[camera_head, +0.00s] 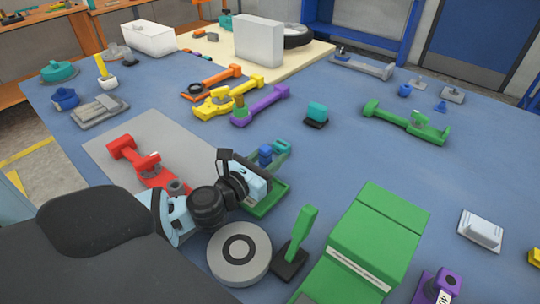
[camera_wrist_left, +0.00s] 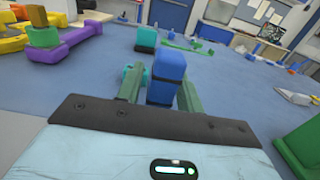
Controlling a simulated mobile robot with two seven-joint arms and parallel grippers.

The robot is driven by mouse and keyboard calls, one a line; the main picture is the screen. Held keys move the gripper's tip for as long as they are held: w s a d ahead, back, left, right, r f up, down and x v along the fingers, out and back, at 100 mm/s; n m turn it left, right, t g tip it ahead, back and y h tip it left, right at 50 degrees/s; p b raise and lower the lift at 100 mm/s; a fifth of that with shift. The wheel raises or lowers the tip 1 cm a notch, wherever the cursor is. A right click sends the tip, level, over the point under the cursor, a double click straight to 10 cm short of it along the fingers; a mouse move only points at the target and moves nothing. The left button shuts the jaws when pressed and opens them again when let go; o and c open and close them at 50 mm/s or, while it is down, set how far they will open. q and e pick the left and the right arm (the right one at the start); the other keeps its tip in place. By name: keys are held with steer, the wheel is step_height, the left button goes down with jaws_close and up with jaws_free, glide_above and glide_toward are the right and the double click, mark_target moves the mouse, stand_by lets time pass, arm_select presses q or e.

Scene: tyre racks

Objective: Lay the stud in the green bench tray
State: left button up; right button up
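The blue piece, which looks like the stud (camera_head: 265,154), is upright between the fingers of my left gripper (camera_head: 270,161). In the left wrist view the stud (camera_wrist_left: 168,76) fills most of the gap between the two green-grey fingers (camera_wrist_left: 160,90), and the gripper looks shut on it. A flat green piece, which looks like the bench tray (camera_head: 270,205), lies under the left gripper in the head view, mostly hidden by it. Whether the stud touches anything below cannot be told. My right gripper is in neither view.
A red tool (camera_head: 149,165) lies on a grey mat left of the gripper. A grey disc (camera_head: 239,254), a green stand (camera_head: 303,235) and a large green box (camera_head: 385,225) are in front. Purple (camera_head: 262,105) and green (camera_head: 405,122) tools lie farther back. The blue tabletop at centre right is clear.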

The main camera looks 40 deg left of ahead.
arm_select(q)
steer(key=shift+o, duration=0.3)
steer(key=shift+r, duration=0.2)
steer(key=s, duration=1)
steer(key=shift+s+a+f+b, duration=0.15)
steer(key=shift+a+b, duration=0.25)
steer(key=shift+s, duration=0.8)
